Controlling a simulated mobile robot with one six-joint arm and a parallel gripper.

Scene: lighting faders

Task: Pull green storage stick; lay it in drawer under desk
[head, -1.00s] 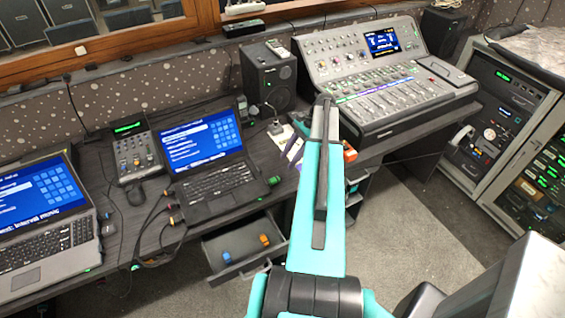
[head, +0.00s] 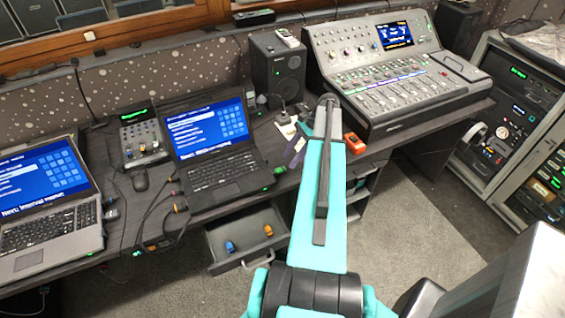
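The green storage stick (head: 279,170) sticks out of the right side of the middle laptop (head: 222,176). The drawer (head: 230,263) under the desk is pulled open below that laptop. A small blue item (head: 230,247) and a small orange item (head: 268,230) lie in it, with bare floor around them. My teal arm reaches up the middle of the view, to the right of the stick and the drawer. My gripper cannot be made out; the arm's far end hides that area.
A second laptop (head: 45,205) stands at left, with a small mixer (head: 142,138) and cables between. A speaker (head: 277,70) and a large fader console (head: 390,80) stand behind. An orange-red box (head: 355,143) sits beside my arm. Equipment racks (head: 510,110) stand at right. Floor before the desk is clear.

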